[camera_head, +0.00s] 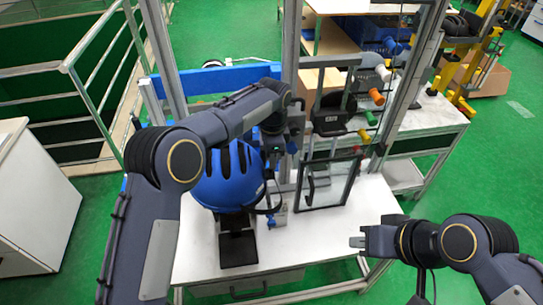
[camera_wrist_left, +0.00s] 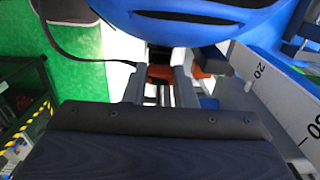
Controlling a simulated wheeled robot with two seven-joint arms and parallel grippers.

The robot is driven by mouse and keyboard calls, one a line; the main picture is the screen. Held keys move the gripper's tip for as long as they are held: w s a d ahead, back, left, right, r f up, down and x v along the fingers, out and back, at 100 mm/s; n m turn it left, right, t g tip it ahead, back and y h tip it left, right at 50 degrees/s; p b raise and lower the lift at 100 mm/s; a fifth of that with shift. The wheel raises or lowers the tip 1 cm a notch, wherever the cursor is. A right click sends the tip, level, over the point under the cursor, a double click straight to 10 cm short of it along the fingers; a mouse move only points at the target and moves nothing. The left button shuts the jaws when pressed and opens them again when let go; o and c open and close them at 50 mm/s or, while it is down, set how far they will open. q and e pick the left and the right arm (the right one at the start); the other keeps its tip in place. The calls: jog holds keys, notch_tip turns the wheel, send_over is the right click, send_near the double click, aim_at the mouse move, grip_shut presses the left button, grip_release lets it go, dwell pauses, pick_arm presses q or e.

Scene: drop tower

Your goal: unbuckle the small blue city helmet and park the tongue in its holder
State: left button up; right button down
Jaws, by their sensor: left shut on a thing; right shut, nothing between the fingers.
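The blue helmet (camera_head: 228,182) with dark vents sits on a black stand on the white table, partly behind my left arm. Its blue shell also fills the top of the left wrist view (camera_wrist_left: 205,22). A black strap (camera_wrist_left: 75,52) hangs from it and runs to the fingertips of my left gripper (camera_wrist_left: 162,78). That gripper is shut on a buckle part at the strap's end, close below the helmet; orange pieces show at the fingertips. I cannot tell whether the buckle halves are joined. My right gripper (camera_head: 365,241) is shut and empty, off the table's right front.
A small grey and blue fixture (camera_head: 277,214) stands right of the helmet. A framed clear panel (camera_head: 327,183) stands farther right, beside metal uprights. A white ruler (camera_wrist_left: 265,90) with numbers runs along the right of the left wrist view. The front right tabletop (camera_head: 330,238) is clear.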

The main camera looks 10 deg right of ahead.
pick_arm(q)
jog(key=shift+a+f+b, duration=0.1)
jog(key=shift+f+b, duration=0.2)
jog(key=shift+f, duration=0.65)
dwell(0.8)
dwell(0.3)
jog(key=o, duration=0.8)
jog(key=shift+o, duration=0.2)
jog(key=shift+d+r+p, duration=0.25)
jog(key=shift+r+p, duration=0.2)
jog(key=shift+r, duration=0.25)
jog(key=shift+d+r+p, duration=0.2)
jog(key=shift+r+p, duration=0.25)
jog(key=shift+r, duration=0.25)
notch_tip(320, 180, up, 7)
jog(key=d, duration=0.2)
dwell(0.4)
